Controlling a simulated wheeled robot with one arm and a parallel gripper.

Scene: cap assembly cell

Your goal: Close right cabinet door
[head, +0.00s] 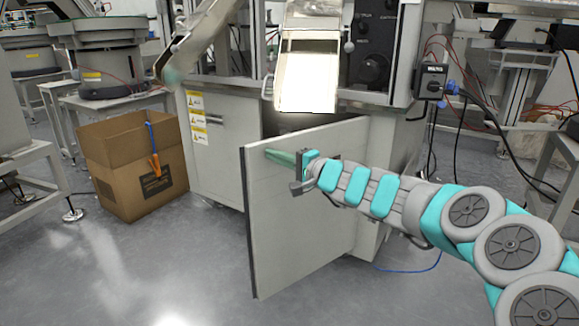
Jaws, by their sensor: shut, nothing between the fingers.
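The right cabinet door (300,235) is a flat grey-white panel in the head view. It stands ajar, swung out from the cabinet (385,150), with its free edge to the left and its hinge side to the right. A dark gap shows above its top edge. My gripper (272,155), with greenish fingers, is shut and empty. It lies in front of the door's outer face, near the upper left corner. I cannot tell whether it touches the door. The door's handle is not visible.
The left cabinet door (217,155) is shut and carries yellow warning labels (196,115). A metal chute (305,75) hangs above the opening. An open cardboard box (130,165) stands on the floor at left. Cables (485,120) hang at right. The front floor is clear.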

